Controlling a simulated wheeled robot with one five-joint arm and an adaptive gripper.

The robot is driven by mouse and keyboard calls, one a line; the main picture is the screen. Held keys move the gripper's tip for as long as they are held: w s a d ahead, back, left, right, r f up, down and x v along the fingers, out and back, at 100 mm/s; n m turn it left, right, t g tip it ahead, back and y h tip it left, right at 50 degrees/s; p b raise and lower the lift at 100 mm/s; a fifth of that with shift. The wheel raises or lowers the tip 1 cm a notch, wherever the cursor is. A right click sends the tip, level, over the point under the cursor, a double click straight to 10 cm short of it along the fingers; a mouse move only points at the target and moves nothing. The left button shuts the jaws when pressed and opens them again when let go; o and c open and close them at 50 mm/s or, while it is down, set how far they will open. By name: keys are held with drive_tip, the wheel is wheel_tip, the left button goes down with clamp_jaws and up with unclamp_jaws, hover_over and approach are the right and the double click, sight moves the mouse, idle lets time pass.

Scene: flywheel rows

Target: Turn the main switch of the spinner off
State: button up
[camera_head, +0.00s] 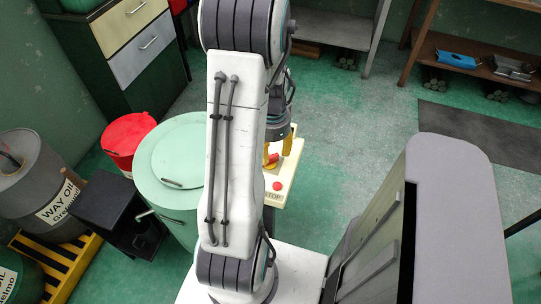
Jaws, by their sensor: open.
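The spinner (182,133) is a mint-green drum with a round closed lid, left of my arm. A cream control panel (290,170) shows just right of my arm. On it are a red-and-yellow main switch (271,160) and a red stop button (277,186) with lettering below it. My gripper (278,148) is open, with yellow fingers, close at the main switch. My arm hides part of the gripper and the panel's left side. I cannot tell whether the fingers touch the switch, or which way it is turned.
A grey-topped unit (450,200) stands at the right. The green floor (345,140) between is clear.

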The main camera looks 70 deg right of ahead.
sight(272, 158)
drive_tip(key=shift+f, duration=2)
drive_tip(key=shift+c, duration=0.2)
clamp_jaws()
